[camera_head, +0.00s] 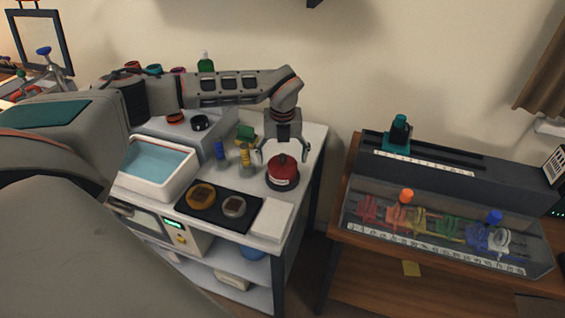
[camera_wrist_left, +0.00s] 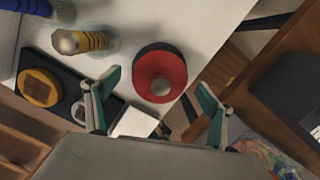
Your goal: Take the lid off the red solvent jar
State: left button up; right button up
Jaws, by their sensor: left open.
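The red solvent jar (camera_head: 282,178) stands on the white cart top near its right edge. Its red lid (camera_head: 283,162) is on it, with a small knob on top. My left gripper (camera_head: 281,156) is open above the jar, with a finger to each side of the lid. In the left wrist view the two green-tipped fingers (camera_wrist_left: 157,95) are apart, with nothing between them touching. My right gripper is not in view.
A yellow-banded bottle (camera_head: 245,155) and a blue one (camera_head: 219,150) stand left of the jar. A black mat (camera_head: 222,216) with two round parts lies in front. A white basin (camera_head: 185,180) is at the left. A bench (camera_head: 345,255) stands right, across a gap.

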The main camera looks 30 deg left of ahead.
pick_arm(q)
jog(key=shift+f, duration=0.1)
jog(key=shift+c, duration=0.3)
jog(key=c, duration=1.1)
